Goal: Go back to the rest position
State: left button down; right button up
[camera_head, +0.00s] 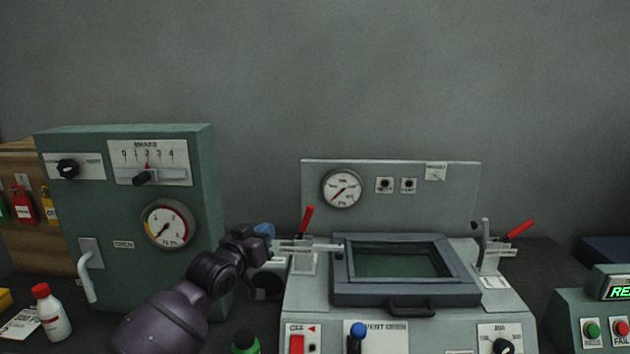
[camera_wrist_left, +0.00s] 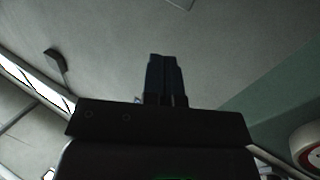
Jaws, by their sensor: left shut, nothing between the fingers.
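My left arm comes in from the lower left in the head view. My left gripper (camera_head: 265,230) is held raised between the green cabinet (camera_head: 130,205) and the grey frame machine (camera_head: 390,172), close to the machine's left clamp (camera_head: 305,245). In the left wrist view, my left gripper's blue fingers (camera_wrist_left: 165,75) are together with nothing between them. Whether the gripper touches the clamp cannot be told. My right gripper does not show.
The frame (camera_head: 345,297) lies flat on the machine, with a red-handled clamp (camera_head: 488,250) at its right. A white bottle (camera_head: 52,312) and green-capped bottle (camera_head: 245,343) stand in front. A pass/fail box (camera_head: 590,310) is at right. The wall above is clear.

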pick_arm(q)
jog(key=s+a+f+n+g+y, duration=0.1)
jog(key=s+a+f, duration=0.4)
jog(key=s+f, duration=0.6)
jog(key=s+a+f+n+g+y+b, duration=0.1)
jog(key=s+a+f+y, duration=0.3)
jog(key=s+f, duration=0.8)
jog(key=s+a+f+g+y, duration=0.2)
jog(key=s+a+f, duration=0.5)
jog(key=s+f, duration=0.5)
jog(key=s+y, duration=0.1)
jog(key=s, duration=0.3)
jog(key=shift+s+a+n, duration=0.35)
jog(key=shift+n, duration=0.05)
